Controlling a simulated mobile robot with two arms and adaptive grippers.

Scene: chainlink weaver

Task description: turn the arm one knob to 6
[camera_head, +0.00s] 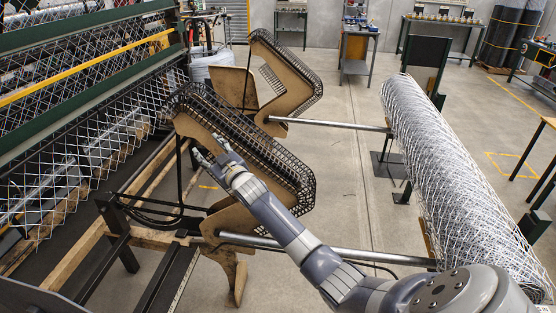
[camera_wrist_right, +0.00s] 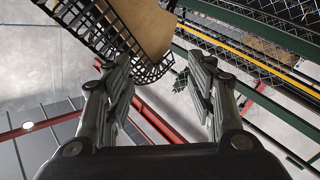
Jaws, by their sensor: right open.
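I cannot make out a knob or any number marks in either view. Two tan, angular plates edged with black mesh stand in the middle of the head view: a near one (camera_head: 235,222) and a far one (camera_head: 290,85). My right gripper (camera_head: 207,152) is in front of the near plate's black mesh (camera_head: 262,150); I cannot tell if it touches. In the right wrist view, my right gripper (camera_wrist_right: 160,80) has its fingers apart with nothing between them. A mesh-edged tan plate (camera_wrist_right: 145,25) shows beyond the fingertips. My left gripper is not in view.
A large roll of chain-link mesh (camera_head: 450,175) lies at the right, with steel bars (camera_head: 330,125) running toward it from the plates. A green-framed machine with woven mesh (camera_head: 75,130) fills the left. Open concrete floor (camera_head: 345,180) lies between plates and roll.

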